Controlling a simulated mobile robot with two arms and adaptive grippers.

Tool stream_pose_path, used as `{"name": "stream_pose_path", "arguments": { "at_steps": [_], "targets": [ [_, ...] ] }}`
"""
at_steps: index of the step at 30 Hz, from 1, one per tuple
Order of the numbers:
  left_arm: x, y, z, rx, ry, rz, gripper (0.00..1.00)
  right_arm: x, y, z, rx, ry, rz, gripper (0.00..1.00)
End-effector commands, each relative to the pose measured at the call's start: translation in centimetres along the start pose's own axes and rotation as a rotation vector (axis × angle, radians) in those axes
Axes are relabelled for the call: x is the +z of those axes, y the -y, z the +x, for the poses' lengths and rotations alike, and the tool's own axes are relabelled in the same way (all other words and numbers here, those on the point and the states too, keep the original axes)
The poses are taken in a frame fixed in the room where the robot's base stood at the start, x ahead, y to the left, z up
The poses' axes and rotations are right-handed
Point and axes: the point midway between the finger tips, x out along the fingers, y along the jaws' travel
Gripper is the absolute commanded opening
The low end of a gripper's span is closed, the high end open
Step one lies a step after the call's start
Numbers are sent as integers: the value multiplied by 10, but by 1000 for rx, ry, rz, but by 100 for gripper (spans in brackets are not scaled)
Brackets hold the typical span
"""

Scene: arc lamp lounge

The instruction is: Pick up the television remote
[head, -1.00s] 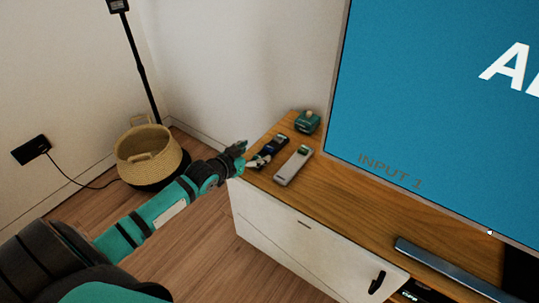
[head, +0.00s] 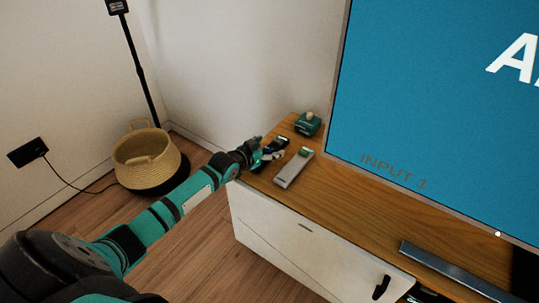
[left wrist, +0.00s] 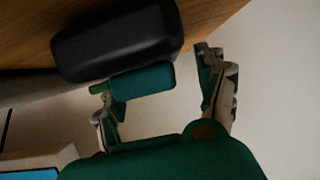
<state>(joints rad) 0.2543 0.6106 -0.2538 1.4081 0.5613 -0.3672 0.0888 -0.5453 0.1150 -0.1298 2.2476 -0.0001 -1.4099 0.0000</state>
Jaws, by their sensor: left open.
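A dark handheld device (head: 279,143) with some blue on it lies on the wooden cabinet top, partly hidden by my left gripper (head: 272,150). A grey remote-like device (head: 293,168) with a green patch lies just right of it. I cannot tell for certain which one is the television remote. In the left wrist view a black rounded object (left wrist: 118,42) with a teal block beside it fills the upper left. The left gripper (left wrist: 157,78) is open, its fingers apart near that object; contact cannot be told. My right gripper is not in view.
A small green item (head: 307,124) stands behind the devices on the cabinet top (head: 350,190). The television (head: 430,100) stands to the right, and a dark bar (head: 440,268) lies before it. A wicker basket (head: 147,157) is on the floor at left.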

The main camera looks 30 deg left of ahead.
Motion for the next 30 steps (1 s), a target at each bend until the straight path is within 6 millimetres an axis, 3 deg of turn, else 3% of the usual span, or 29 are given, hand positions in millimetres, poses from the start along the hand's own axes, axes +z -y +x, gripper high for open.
{"name": "stream_pose_path", "arguments": {
  "at_steps": [4,21,30],
  "targets": [
    [0,0,0,0,1,0,73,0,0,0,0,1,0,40],
    [0,0,0,0,-1,-1,1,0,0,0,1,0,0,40],
    [-2,0,-1,0,0,-1,0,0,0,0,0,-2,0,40]
  ]
}}
